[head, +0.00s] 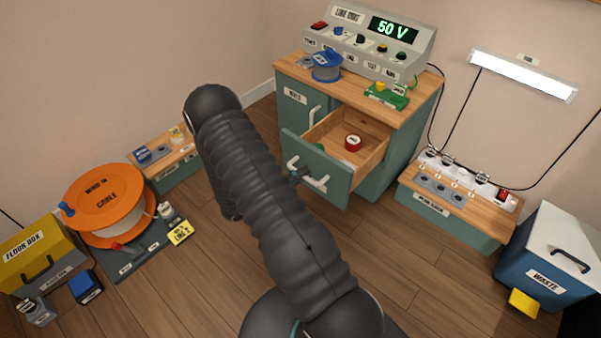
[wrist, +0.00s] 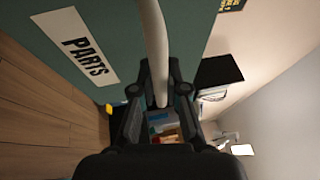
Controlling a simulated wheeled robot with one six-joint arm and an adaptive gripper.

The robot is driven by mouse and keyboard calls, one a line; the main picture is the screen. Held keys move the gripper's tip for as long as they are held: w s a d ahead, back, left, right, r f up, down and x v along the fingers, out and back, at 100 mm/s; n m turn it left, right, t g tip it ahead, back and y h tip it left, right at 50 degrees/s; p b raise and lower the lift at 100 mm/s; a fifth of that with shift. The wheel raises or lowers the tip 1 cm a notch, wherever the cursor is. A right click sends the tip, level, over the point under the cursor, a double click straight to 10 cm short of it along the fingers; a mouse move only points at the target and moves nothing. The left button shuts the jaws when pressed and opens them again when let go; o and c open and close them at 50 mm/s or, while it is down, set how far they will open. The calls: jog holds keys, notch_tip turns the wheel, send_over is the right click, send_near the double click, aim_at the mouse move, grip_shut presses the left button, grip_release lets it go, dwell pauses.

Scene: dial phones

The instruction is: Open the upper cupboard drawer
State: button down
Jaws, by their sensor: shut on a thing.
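The upper drawer (head: 325,165) of the green cupboard (head: 408,150) stands pulled out, its wooden inside in view. A red round item (head: 352,143) lies in it. My gripper (head: 299,174) is at the drawer front, partly hidden behind my arm. It is shut on the white bar handle (head: 318,183). In the wrist view the handle (wrist: 154,45) runs between the fingers of my gripper (wrist: 158,95), beside the green drawer front (wrist: 110,25) with its PARTS label (wrist: 76,48). Small coloured items show beyond the fingers.
A test unit reading 50 V (head: 375,40) and a blue spool (head: 326,66) stand on the cupboard top. A low bench (head: 450,215) and a blue waste bin (head: 545,255) are at right. An orange cable reel (head: 103,200) is at left. Bare floor lies in front.

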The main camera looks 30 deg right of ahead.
jog(key=c, duration=1.2)
grip_release()
jog(key=v, duration=1.2)
